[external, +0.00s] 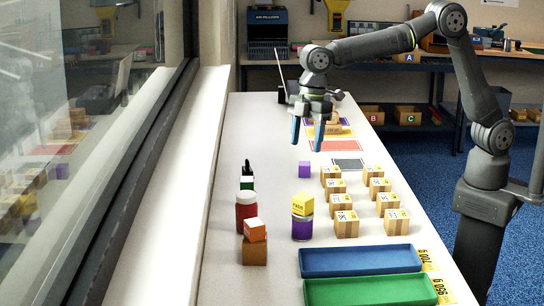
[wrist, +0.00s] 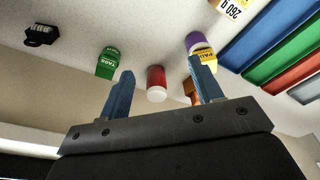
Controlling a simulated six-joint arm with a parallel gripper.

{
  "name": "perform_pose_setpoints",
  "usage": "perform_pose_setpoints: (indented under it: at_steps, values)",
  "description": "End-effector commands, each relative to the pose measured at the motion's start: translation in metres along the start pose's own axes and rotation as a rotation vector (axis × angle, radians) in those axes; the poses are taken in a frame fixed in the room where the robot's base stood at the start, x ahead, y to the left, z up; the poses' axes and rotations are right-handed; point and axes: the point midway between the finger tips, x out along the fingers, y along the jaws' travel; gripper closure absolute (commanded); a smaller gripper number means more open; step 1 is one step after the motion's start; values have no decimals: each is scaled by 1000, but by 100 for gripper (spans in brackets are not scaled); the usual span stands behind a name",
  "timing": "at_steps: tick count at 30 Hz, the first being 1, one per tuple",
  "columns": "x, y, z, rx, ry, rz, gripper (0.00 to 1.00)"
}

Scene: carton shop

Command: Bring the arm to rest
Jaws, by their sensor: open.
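My gripper (external: 308,131) hangs from my arm above the far part of the white bench (external: 225,270), with its two blue fingers pointing down. The fingers are apart with nothing between them. In the wrist view my gripper (wrist: 155,95) also shows its two blue fingers spread wide and empty. A red jar with a white lid (wrist: 156,82) appears in the gap between them in that view, but stands well away on the bench. The jar shows in the external view (external: 246,212) nearer the camera.
Several small cartons (external: 346,223) stand in rows at the right. Blue (external: 360,262) and green (external: 370,291) trays lie in front. A yellow box (external: 302,204) sits on a purple can (external: 302,228). A window ledge borders the left.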

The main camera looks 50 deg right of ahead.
Motion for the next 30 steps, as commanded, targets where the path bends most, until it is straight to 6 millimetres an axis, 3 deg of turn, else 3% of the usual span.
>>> perform_pose_setpoints:
  at_steps: [9,30]
  values:
    - [10,57,35,138,-4,19,41]
    - [23,163,124,428,-5,64,41]
